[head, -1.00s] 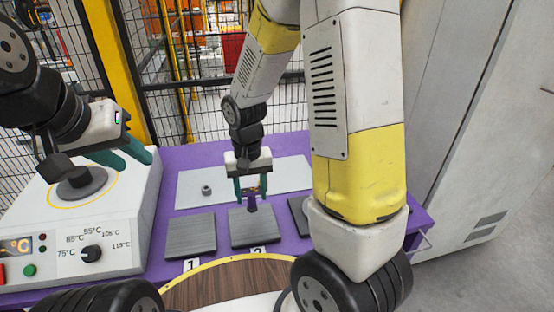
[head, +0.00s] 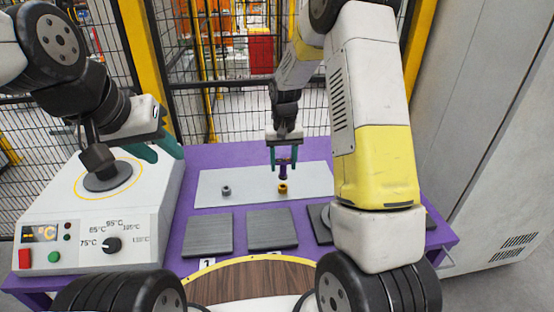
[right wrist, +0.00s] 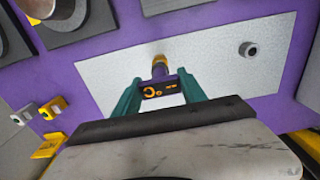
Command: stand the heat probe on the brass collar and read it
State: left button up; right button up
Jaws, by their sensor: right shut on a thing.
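The purple heat probe (head: 283,165) is held upright between the teal fingers of my right gripper (head: 283,163). The brass collar (head: 283,189) stands on the light plate directly below the probe. In the right wrist view the probe (right wrist: 161,89) shows a small dark display with orange marks, and its tip is at the brass collar (right wrist: 159,64); I cannot tell whether they touch. My right gripper (right wrist: 160,95) is shut on the probe. My left gripper (head: 157,150) hangs over the heater's right side, fingers apart and empty.
A grey collar (head: 226,190) stands on the light plate (head: 250,183), left of the brass one. Dark pads (head: 208,235) lie along the front of the purple table (head: 180,265). The heater (head: 160,205) with a dial is at left; a tall grey cabinet (head: 480,150) is at right.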

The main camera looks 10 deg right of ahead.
aim_at(283, 171)
jog(key=shift+f, duration=1.8)
jog(key=shift+f, duration=0.15)
jog(key=o, duration=1.4)
